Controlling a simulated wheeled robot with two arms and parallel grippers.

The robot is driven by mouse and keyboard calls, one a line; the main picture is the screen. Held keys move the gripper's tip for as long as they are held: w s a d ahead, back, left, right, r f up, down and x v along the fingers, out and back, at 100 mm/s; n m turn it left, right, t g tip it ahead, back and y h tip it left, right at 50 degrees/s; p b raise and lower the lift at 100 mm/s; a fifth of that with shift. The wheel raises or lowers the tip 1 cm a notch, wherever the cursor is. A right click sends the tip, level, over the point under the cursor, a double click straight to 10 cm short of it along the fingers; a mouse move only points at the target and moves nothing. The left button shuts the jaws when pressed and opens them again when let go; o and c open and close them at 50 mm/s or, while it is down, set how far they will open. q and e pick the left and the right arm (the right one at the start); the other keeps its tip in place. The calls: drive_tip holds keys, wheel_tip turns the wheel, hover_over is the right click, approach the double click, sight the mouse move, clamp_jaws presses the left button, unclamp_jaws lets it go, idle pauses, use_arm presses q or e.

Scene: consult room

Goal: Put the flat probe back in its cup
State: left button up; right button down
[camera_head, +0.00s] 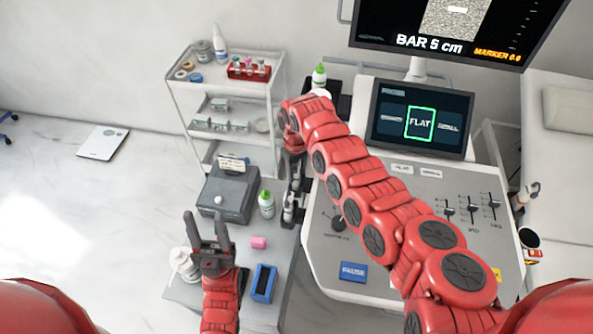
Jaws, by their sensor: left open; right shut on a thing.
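My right arm reaches from the lower right across the ultrasound console (390,240) to its left edge. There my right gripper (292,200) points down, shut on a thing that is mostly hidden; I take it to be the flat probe. Dark and pale parts show at the gripper beside the console's left side, but I cannot tell probe from cup or whether they touch. My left gripper (207,226) is open and empty, above the low cabinet's front left. The console's touch screen (420,121) shows "FLAT" outlined in green.
A white trolley (178,98) is behind. A dark-mouthed cup (529,239) is at the console's right.

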drive_tip(key=shift+f, duration=0.15)
drive_tip(key=shift+c, duration=1.7)
unclamp_jaws()
